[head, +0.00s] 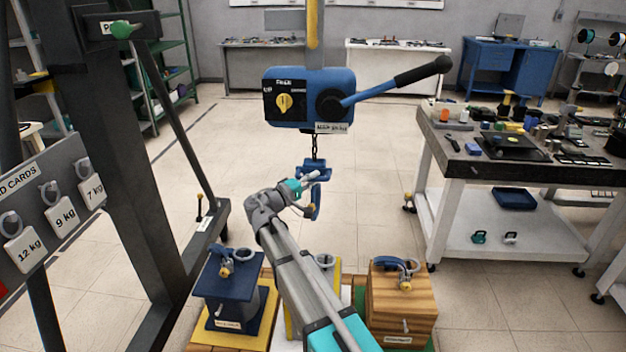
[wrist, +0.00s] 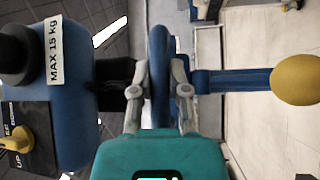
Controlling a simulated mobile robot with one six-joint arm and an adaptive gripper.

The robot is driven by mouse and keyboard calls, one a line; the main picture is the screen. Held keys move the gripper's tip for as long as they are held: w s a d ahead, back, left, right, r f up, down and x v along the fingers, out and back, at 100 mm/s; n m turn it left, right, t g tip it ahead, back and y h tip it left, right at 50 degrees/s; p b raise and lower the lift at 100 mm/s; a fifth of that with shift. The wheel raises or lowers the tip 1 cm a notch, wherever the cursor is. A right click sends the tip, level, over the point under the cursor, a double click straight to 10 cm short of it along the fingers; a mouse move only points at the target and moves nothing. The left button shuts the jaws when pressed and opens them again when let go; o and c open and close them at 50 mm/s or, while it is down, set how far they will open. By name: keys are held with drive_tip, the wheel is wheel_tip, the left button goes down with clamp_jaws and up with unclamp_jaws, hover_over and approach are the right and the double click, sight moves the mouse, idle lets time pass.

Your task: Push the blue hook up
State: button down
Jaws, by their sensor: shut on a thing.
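The blue hook (head: 316,207) hangs on a short chain (head: 315,147) below the blue hoist body (head: 335,90). A blue crosspiece (head: 313,167) sits at the top of the hook. My gripper (head: 308,181) is at that crosspiece, under the hoist. In the wrist view, which is turned sideways, my gripper (wrist: 161,85) has one finger on each side of the blue crosspiece (wrist: 159,45) and is shut on it. The hook's blue shank (wrist: 232,80) runs right toward a yellow ball (wrist: 297,79). My arm and gripper hide part of the hook in the head view.
The hoist has a yellow knob (head: 284,103) and a long lever (head: 395,86) reaching right. Below stand a blue weight block (head: 226,285) and a wooden one (head: 402,305). A dark frame stands left; a workbench (head: 520,150) stands right. Space around the hook is free.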

drive_tip(key=shift+r+p, duration=3.75)
drive_tip(key=shift+r, duration=0.6)
drive_tip(key=c, duration=0.6)
unclamp_jaws()
drive_tip(key=shift+f, duration=0.1)
